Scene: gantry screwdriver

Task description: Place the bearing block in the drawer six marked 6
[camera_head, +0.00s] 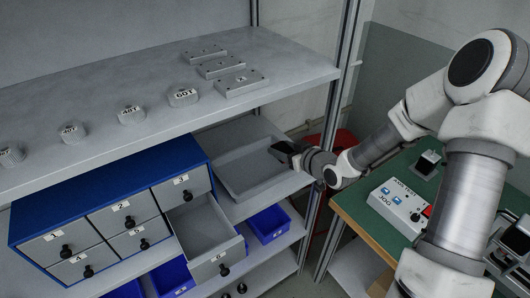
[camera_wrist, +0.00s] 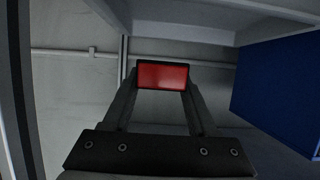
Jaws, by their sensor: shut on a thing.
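My gripper (camera_wrist: 163,85) is shut on a dark-rimmed block with a red face (camera_wrist: 163,76), which I take to be the bearing block. In the head view my gripper (camera_head: 284,150) is above the right part of the grey tray on the middle shelf, with a small dark shape at its tip. Drawer six (camera_head: 204,232), at the lower right of the blue cabinet (camera_head: 112,187), is pulled out and its visible inside is empty. Its front carries a black knob and a small label. My gripper is apart from it, to the upper right.
The grey tray (camera_head: 232,186) lies right of the cabinet, whose other drawers are shut. The cabinet's blue side (camera_wrist: 285,95) shows right in the wrist view. The upper shelf (camera_head: 140,78) holds gears and flat plates. Blue bins (camera_head: 268,228) stand below. A green bench (camera_head: 358,208) stands right.

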